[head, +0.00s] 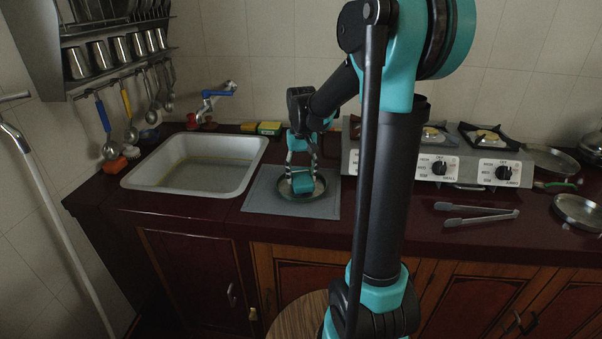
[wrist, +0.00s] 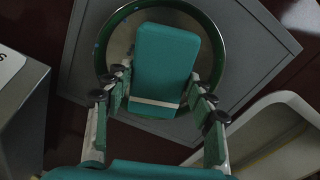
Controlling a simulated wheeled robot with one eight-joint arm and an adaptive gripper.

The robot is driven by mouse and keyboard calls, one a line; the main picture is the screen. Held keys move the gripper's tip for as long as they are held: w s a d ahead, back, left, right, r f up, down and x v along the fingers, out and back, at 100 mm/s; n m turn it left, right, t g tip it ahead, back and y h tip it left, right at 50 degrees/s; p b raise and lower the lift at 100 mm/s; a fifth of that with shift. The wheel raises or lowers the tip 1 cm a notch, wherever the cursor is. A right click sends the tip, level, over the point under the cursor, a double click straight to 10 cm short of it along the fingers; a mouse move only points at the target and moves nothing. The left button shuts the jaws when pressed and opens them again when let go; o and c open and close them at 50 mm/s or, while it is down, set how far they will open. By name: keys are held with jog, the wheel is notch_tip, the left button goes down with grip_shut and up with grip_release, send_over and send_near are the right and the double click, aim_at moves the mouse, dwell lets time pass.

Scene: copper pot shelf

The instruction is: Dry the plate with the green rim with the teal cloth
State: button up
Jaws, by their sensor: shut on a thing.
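The plate with the green rim (wrist: 109,34) lies on a grey mat (head: 262,190) between the sink and the stove. The teal cloth (wrist: 163,58) is a folded block over the middle of the plate, and it also shows in the head view (head: 302,183). My gripper (wrist: 161,106) is shut on the near end of the cloth, one finger on each side. In the head view my gripper (head: 301,165) points down over the plate. The cloth hides the plate's middle, and I cannot tell whether its underside touches the plate.
A sink (head: 196,165) is left of the mat. A gas stove (head: 440,165) stands to the right, with tongs (head: 480,216) in front of it. Sponges (head: 269,128) lie behind the mat.

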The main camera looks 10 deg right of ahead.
jog(key=shift+s+a+r, duration=0.1)
jog(key=shift+s, duration=0.95)
jog(key=shift+w, duration=2)
jog(key=shift+s, duration=2)
jog(key=shift+r, duration=2.95)
jog(key=shift+r, duration=0.1)
jog(key=shift+r, duration=1.4)
